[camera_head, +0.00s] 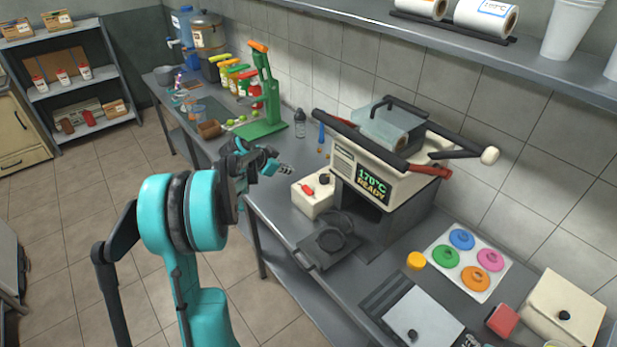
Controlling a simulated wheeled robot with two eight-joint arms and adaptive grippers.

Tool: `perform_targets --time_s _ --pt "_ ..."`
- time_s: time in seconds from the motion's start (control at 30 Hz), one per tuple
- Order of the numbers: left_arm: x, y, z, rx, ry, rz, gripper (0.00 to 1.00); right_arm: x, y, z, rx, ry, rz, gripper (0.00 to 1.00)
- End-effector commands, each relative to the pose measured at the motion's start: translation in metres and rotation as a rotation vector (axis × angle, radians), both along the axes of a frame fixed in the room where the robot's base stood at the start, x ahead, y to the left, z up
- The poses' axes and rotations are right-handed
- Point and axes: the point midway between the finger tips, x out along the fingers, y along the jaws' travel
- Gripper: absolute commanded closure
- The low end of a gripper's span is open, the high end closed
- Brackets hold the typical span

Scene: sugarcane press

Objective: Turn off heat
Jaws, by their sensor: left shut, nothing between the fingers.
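The cream heating machine (390,170) stands on the grey counter and its display (372,184) reads "170°C READY" in green and yellow. A small white box (313,200) with a red switch (307,188) and a black knob (324,178) sits at its left front. I cannot read any label on it. My left gripper (286,168) is shut and empty, to the upper left of the white box in the picture and apart from it. My right gripper is not in view.
A green press (264,100) stands behind my gripper, with a small bottle (300,123) nearby. A shelf (460,45) runs above.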

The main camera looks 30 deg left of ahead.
Motion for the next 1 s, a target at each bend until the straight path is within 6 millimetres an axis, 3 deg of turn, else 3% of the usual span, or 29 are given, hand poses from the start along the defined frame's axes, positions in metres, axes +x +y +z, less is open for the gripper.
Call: perform_targets --time_s 0.43,0.9,1.0 --pt "0.007 -0.003 -0.009 0.0 0.001 -0.001 1.0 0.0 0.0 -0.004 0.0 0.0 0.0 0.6" --pt "0.073 -0.018 -0.075 0.001 0.001 -0.003 1.0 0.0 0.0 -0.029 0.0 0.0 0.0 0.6" --pt "0.072 -0.013 -0.091 0.0 0.001 0.0 1.0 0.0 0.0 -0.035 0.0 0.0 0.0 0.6"
